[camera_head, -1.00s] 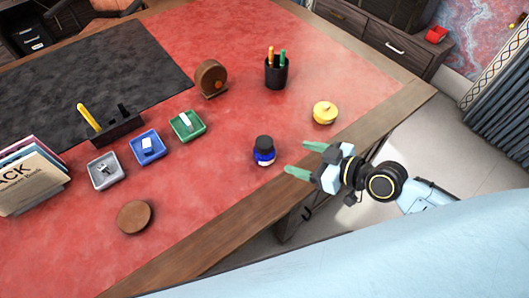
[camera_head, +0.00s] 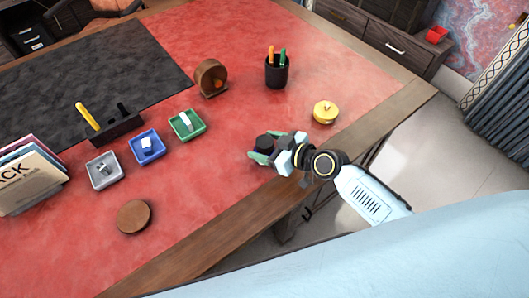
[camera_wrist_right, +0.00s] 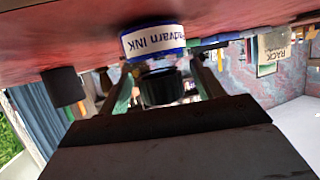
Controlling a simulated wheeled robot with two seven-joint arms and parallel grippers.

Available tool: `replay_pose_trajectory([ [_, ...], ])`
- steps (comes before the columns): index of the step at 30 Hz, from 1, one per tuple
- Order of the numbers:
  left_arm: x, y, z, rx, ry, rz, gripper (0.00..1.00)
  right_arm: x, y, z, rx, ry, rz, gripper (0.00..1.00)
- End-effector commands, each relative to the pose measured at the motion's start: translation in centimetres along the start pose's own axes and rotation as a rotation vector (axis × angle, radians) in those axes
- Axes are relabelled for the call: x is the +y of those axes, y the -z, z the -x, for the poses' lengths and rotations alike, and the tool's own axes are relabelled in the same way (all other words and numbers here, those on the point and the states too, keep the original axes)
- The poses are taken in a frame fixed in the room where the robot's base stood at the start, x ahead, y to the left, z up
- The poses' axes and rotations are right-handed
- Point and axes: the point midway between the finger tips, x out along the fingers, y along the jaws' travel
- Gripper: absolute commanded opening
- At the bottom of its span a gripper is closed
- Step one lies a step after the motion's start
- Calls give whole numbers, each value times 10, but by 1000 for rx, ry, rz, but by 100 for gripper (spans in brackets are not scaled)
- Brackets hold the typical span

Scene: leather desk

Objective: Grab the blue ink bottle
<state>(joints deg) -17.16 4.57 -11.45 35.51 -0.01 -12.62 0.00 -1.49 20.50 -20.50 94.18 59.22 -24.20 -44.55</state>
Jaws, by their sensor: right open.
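The blue ink bottle, with a black cap (camera_head: 264,142), stands on the red desktop, its body mostly hidden by my gripper in the head view. In the right wrist view the blue bottle (camera_wrist_right: 153,41) shows a white label reading "INK", with its black cap towards my gripper. My right gripper (camera_head: 267,147) is open, with its green fingers around the bottle, one on either side. In the wrist view the fingers flank the cap with gaps visible. My left gripper is not in view.
A yellow round object (camera_head: 325,112) stands right of the gripper, and a black pen cup (camera_head: 276,72) behind. Green (camera_head: 187,125), blue (camera_head: 147,147) and grey (camera_head: 105,170) trays lie to the left. A brown disc (camera_head: 134,216) lies front left. The desk's wooden edge (camera_head: 225,228) runs below.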

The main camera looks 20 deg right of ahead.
Motion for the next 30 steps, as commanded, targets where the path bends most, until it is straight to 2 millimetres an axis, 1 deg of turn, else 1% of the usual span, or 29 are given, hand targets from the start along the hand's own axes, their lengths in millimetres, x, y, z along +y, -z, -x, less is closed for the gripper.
replay_pose_trajectory([
  [1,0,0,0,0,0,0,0,0,0,-4,0,0,-1,67],
  [3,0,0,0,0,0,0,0,0,0,-6,-1,1,0,67],
  [9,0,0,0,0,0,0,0,0,0,-6,-1,1,1,67],
  [22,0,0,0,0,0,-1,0,0,0,-6,-1,1,0,10],
  [30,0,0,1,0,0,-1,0,0,4,-5,2,0,1,9],
])
